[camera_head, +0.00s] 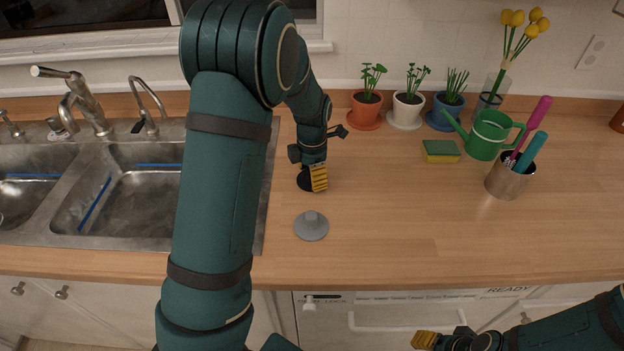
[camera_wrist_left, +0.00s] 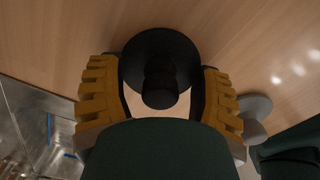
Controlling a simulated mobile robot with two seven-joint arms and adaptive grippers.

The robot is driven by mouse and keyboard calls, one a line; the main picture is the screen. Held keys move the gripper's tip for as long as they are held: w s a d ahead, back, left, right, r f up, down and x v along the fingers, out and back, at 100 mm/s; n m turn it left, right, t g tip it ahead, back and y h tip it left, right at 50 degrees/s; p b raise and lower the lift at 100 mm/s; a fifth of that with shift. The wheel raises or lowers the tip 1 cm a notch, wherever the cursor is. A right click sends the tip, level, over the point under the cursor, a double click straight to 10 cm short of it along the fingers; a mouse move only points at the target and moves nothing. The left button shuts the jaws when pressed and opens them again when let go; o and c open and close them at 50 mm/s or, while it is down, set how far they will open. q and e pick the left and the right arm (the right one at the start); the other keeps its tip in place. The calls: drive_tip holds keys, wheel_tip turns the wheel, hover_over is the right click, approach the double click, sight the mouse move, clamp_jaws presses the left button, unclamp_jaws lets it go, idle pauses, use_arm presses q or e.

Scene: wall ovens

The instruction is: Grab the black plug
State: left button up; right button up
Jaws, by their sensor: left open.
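The black plug (camera_head: 304,182) lies on the wooden counter just right of the sink, partly hidden by my left gripper (camera_head: 315,178). In the left wrist view the black plug (camera_wrist_left: 160,82) has a round disc base and a darker knob. My left gripper (camera_wrist_left: 157,75) is open, with one yellow finger on each side of the plug. Gaps seem to remain between the fingers and the knob. My right gripper (camera_head: 425,340) is low in the head view, in front of the cabinets; its finger opening is not clear.
A grey plug (camera_head: 311,226) lies nearer the counter's front edge, beside the black one. The double sink (camera_head: 120,190) is to the left. Potted plants, a sponge (camera_head: 441,151), a green watering can (camera_head: 487,135) and a metal cup (camera_head: 507,180) stand right. The front right counter is clear.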

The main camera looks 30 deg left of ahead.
use_arm(q)
drive_tip(key=shift+r, duration=0.1)
drive_tip(key=shift+c, duration=0.2)
clamp_jaws()
